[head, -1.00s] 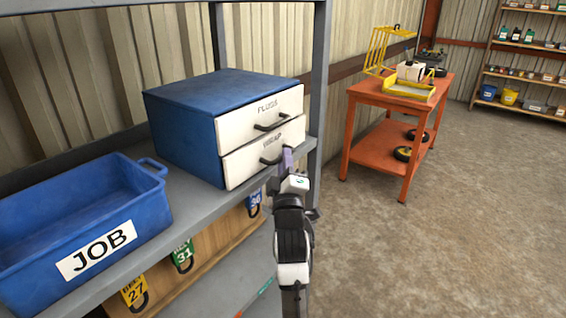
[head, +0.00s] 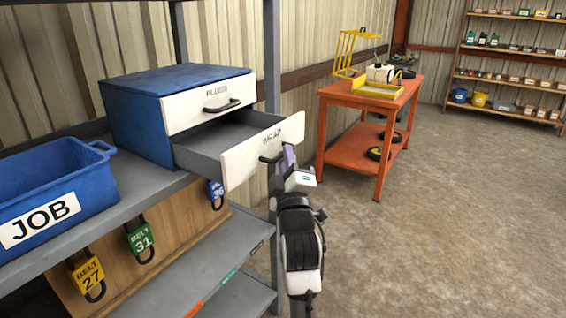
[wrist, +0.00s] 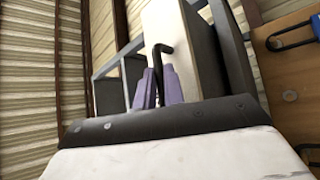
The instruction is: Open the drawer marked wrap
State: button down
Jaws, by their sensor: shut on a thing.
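The wrap drawer (head: 262,150) is the lower of two white-fronted drawers in a blue cabinet (head: 142,128) on a grey shelf. It stands well out, and its grey inside shows; I see nothing in the visible part. My gripper (head: 283,160) is shut on the black handle (head: 268,159) of this drawer. In the wrist view the purple fingertips (wrist: 160,88) close around the handle (wrist: 158,58), with the white drawer front (wrist: 182,50) beside them. The upper drawer (head: 208,104), marked with a word like "PLUGS", is closed.
A blue bin marked JOB (head: 55,195) stands left of the cabinet. Tags 27, 31 and 36 hang on a wooden board (head: 170,235) below the shelf. A grey post (head: 272,70) rises behind the drawer. An orange cart (head: 372,100) stands to the right; the floor (head: 440,220) there is clear.

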jog(key=shift+s+d, duration=0.15)
jog(key=c, duration=1.5)
grip_release()
jog(key=shift+f, duration=0.15)
